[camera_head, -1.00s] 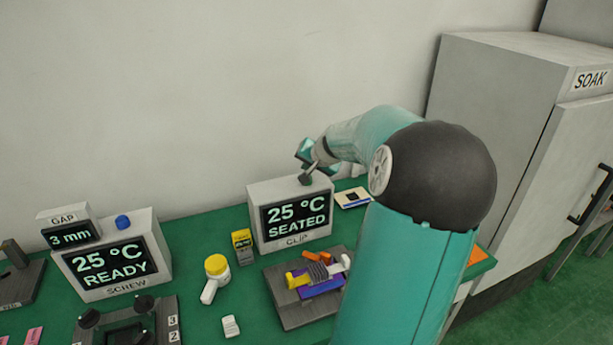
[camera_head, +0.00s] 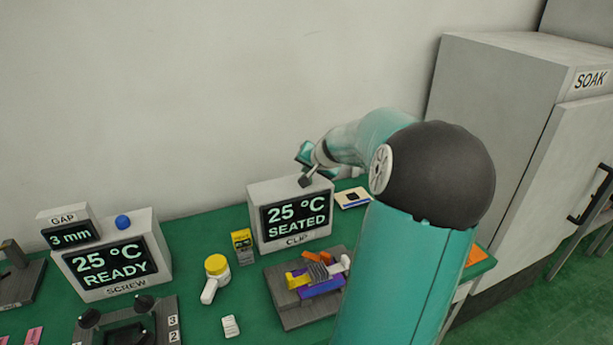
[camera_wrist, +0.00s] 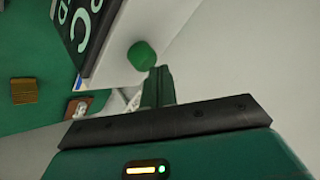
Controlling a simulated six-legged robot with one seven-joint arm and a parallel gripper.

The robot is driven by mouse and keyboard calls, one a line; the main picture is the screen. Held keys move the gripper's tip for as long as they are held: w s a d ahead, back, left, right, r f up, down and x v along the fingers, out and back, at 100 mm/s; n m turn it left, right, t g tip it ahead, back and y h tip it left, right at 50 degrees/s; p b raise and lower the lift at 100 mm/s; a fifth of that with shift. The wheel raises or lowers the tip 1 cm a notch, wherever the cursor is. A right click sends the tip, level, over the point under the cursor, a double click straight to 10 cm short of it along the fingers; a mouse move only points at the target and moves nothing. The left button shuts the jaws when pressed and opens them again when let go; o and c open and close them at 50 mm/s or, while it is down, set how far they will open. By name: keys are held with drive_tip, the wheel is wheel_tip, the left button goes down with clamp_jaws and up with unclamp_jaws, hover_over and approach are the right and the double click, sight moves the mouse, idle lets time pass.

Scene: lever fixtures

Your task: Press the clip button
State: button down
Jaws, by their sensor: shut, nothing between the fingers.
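The clip box (camera_head: 255,197) is pale grey with a black screen (camera_head: 297,214) reading "25 °C SEATED" and the label CLIP below it. My gripper (camera_head: 305,182) is at the box top, pointing down. In the wrist view its shut, empty fingers (camera_wrist: 155,72) end right beside the button in the picture. I cannot tell whether they touch it.
In front of the box a grey fixture (camera_head: 290,318) holds yellow, purple and orange parts. The screw box (camera_head: 150,228) with a blue button is further left. A wall rises behind.

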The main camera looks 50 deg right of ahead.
drive_tip(key=shift+f, duration=0.5)
idle(0.4)
drive_tip(key=shift+r, duration=1)
drive_tip(key=shift+r, duration=2.5)
